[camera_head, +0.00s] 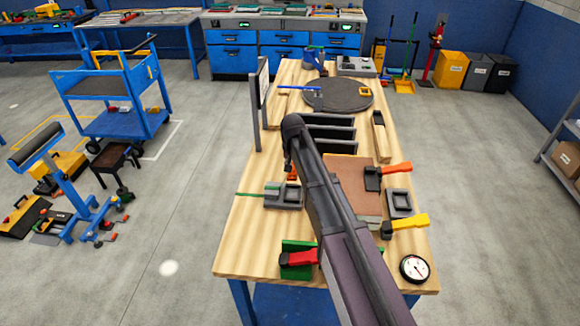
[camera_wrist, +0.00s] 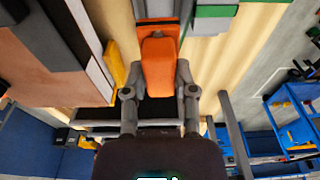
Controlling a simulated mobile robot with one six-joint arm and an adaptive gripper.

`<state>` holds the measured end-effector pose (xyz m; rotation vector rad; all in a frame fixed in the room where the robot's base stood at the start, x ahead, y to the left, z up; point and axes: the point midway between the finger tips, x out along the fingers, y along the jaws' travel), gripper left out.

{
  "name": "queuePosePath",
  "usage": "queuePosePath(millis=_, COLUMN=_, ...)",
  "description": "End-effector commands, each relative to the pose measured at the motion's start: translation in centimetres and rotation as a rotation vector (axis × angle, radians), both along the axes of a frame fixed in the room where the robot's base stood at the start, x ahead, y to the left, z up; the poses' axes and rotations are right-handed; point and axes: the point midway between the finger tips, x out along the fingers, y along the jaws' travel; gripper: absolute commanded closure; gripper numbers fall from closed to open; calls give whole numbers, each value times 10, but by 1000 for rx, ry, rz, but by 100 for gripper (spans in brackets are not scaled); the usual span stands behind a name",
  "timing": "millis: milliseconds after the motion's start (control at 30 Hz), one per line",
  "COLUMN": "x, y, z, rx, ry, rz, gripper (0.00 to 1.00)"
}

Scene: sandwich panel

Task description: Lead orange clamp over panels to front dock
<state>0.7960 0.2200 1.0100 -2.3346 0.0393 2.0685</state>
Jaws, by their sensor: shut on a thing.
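My gripper (camera_wrist: 159,98) is shut on an orange clamp (camera_wrist: 159,63), its fingers on either side of the orange handle in the wrist view. In the head view a small orange part of this clamp (camera_head: 292,173) shows under my gripper, left of the panels. The brown-topped panel stack (camera_head: 345,172) lies partly behind my arm. A second orange-handled clamp (camera_head: 395,169) sits at its right edge. A grey dock (camera_head: 284,198) is at the stack's left and another grey dock (camera_head: 399,202) at its right. I cannot tell which is the front dock.
A yellow-handled clamp (camera_head: 407,222) and a dial gauge (camera_head: 415,268) lie at the right front. A red-handled clamp (camera_head: 300,257) sits on a green block at the left front. A slotted black rack (camera_head: 332,133) and a post with a board (camera_head: 257,100) stand farther back.

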Motion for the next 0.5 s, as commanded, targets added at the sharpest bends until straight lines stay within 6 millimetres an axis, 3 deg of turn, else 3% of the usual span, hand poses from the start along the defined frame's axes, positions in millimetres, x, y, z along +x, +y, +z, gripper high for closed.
queuePosePath(millis=500, x=0, y=0, z=18, rx=0, ry=0, rz=0, gripper=100)
